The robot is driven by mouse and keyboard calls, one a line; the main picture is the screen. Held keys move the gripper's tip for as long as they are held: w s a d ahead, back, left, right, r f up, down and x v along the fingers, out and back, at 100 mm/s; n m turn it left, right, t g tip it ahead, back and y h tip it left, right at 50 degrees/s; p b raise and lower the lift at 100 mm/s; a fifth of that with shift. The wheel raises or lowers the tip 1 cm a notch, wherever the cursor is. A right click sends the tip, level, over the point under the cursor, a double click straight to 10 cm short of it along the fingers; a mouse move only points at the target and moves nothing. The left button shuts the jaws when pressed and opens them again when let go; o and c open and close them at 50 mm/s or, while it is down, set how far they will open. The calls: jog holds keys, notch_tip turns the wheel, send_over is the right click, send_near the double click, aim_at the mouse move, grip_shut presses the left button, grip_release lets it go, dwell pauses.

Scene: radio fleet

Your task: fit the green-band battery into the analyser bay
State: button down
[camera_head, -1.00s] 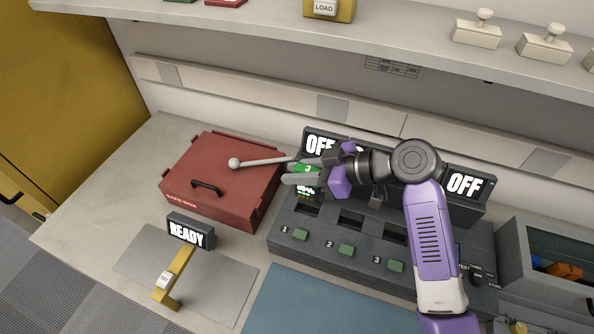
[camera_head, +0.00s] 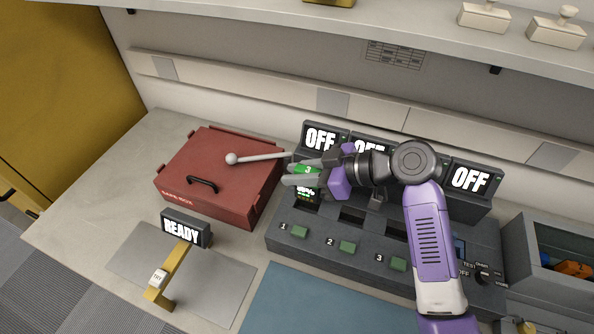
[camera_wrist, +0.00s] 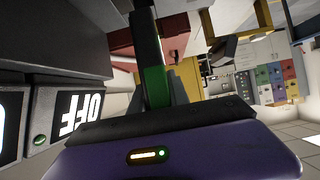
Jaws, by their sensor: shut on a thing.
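My gripper (camera_head: 301,170) is shut on the green-band battery (camera_head: 308,169). It holds the battery over the left end of the analyser (camera_head: 325,256), above the bay numbered 1. In the wrist view the battery's green band (camera_wrist: 154,86) shows between the fingers, with its dark body running up from it. The analyser is a dark grey console with a row of bays, numbered green buttons and upright screens reading OFF. The battery's lower end and part of bay 1 are hidden, so I cannot tell whether they touch.
A red safe box (camera_head: 215,175) with a black handle sits left of the analyser. A READY sign (camera_head: 186,229) and a yellow stand (camera_head: 166,275) are in front of it. A grey bin (camera_head: 560,290) is at the right. A shelf (camera_head: 400,30) runs above.

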aim_at(319, 193)
jog(key=shift+f+b, duration=0.95)
jog(key=shift+f, duration=0.5)
jog(key=shift+f+b, duration=2.3)
jog(key=shift+b, duration=0.05)
dwell(1.0)
jog(key=c, duration=1.2)
grip_release()
jog(key=shift+o, duration=0.2)
jog(key=shift+d+r, duration=0.1)
jog(key=shift+b+v, duration=0.4)
jog(key=shift+v, duration=3.4)
